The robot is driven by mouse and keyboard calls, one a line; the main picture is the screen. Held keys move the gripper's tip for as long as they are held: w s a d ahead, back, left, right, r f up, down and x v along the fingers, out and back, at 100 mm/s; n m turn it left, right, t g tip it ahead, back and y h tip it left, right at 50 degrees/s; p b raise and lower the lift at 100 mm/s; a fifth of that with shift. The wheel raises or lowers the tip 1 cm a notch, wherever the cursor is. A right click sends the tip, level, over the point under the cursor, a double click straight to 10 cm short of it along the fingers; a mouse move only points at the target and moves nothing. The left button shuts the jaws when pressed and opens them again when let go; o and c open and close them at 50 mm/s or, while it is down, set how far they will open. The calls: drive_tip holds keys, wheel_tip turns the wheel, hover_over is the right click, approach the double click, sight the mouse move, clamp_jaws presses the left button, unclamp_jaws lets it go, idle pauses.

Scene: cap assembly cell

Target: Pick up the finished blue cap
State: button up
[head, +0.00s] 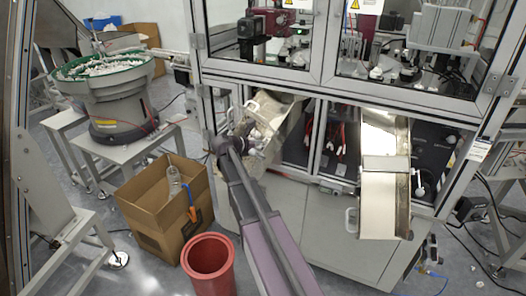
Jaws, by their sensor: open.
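My arm reaches up from the bottom middle to the left metal chute (283,112) on the front of the machine. My gripper (259,150) is at the chute's lower end, small and partly hidden by my own wrist. It is open, and I see nothing held in it. I cannot make out a blue cap in this view. The inside of the left chute is partly covered by my arm and gripper.
A second metal chute (384,200) hangs at the right. An open cardboard box (150,232) with a clear bottle (174,181) and a red bin (208,257) stand on the floor. A green-rimmed feeder bowl (118,100) with white parts stands at the left.

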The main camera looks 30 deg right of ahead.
clamp_jaws()
drive_tip(key=shift+r, duration=0.15)
idle(0.4)
drive_tip(key=shift+r+p, duration=0.65)
drive_tip(key=shift+p, duration=0.2)
drive_tip(key=shift+a+f+h+b, duration=0.3)
drive_tip(key=shift+h+b, duration=0.3)
drive_tip(key=shift+b, duration=0.5)
drive_tip(key=h+b, duration=0.1)
drive_tip(key=b, duration=0.1)
drive_tip(key=shift+s+a+t+h+b, duration=0.15)
drive_tip(key=shift+a+t+h+b, duration=0.15)
drive_tip(key=shift+a+h+b, duration=0.1)
drive_tip(key=shift+b, duration=0.4)
